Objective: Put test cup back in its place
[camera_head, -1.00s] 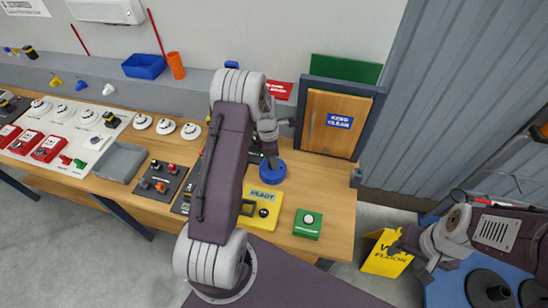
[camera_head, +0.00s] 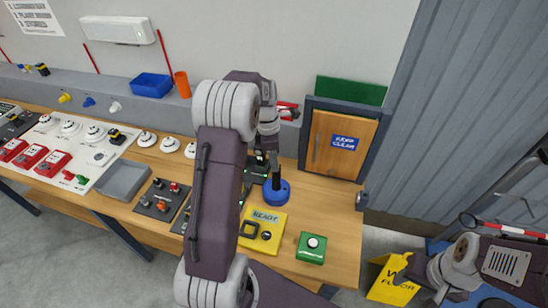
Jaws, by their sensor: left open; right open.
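A round blue base (camera_head: 277,193) with a black upright part (camera_head: 276,176) stands on the wooden bench, behind the yellow READY box. I cannot tell for sure whether this is the test cup; no label shows. My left gripper (camera_head: 264,168) is open just behind and left of the black part. The gap or contact between them is too small to tell, and my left arm hides much around it. An orange cup-shaped thing (camera_head: 183,84) stands upright on the back shelf. My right gripper (camera_head: 402,276) is open at the lower right, near the yellow floor sign.
The yellow READY box (camera_head: 263,230) and a green button box (camera_head: 311,247) sit at the bench front. A wooden door panel (camera_head: 340,140) stands at the back right. A grey tray (camera_head: 122,181) and several white detectors lie left.

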